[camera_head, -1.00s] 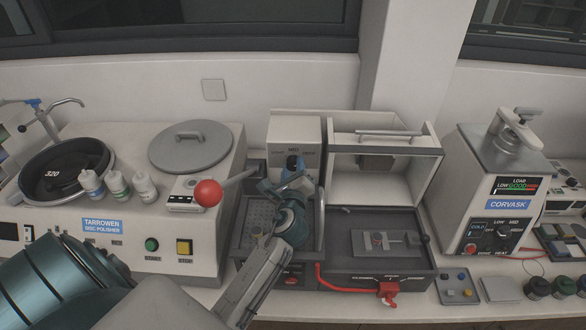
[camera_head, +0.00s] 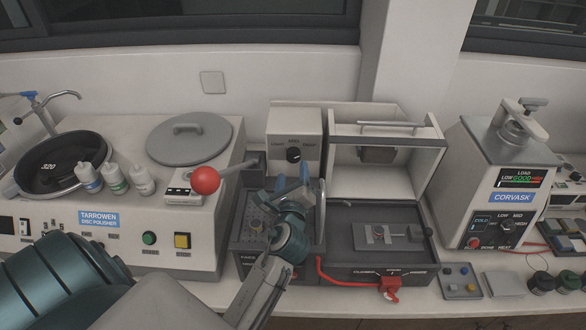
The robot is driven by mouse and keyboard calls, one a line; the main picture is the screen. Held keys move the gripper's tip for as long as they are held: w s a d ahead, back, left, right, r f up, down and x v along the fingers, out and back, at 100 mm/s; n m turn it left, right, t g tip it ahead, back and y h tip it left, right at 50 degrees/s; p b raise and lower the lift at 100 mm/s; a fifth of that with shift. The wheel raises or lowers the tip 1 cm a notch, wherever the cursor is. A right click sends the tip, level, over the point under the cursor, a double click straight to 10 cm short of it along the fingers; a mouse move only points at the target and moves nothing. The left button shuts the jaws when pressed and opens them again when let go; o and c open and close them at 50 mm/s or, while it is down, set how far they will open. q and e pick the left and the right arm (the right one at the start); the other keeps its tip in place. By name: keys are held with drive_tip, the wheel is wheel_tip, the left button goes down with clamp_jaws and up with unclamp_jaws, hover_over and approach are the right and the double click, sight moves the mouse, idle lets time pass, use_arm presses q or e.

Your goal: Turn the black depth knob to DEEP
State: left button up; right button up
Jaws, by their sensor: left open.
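The black depth knob (camera_head: 293,154) is on the front of a white box. Labels stand around it: one on the left that seems to read LIGHT, one above it, and one on the right that seems to read DEEP. Its pointer is too small to read surely. My left gripper (camera_head: 295,183) is open, below and in front of the knob and apart from it, with nothing seen between its fingers. My right gripper is not in view.
A red ball-ended lever (camera_head: 205,180) sticks out left of my left gripper. The disc polisher (camera_head: 115,232) stands at left. An open-fronted unit (camera_head: 385,120) with a handle bar is right of the knob box. The CORVASK press (camera_head: 497,190) stands farther right.

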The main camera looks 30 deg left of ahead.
use_arm(q)
drive_tip(key=b+v, duration=0.1)
drive_tip(key=v, duration=0.4)
idle(0.4)
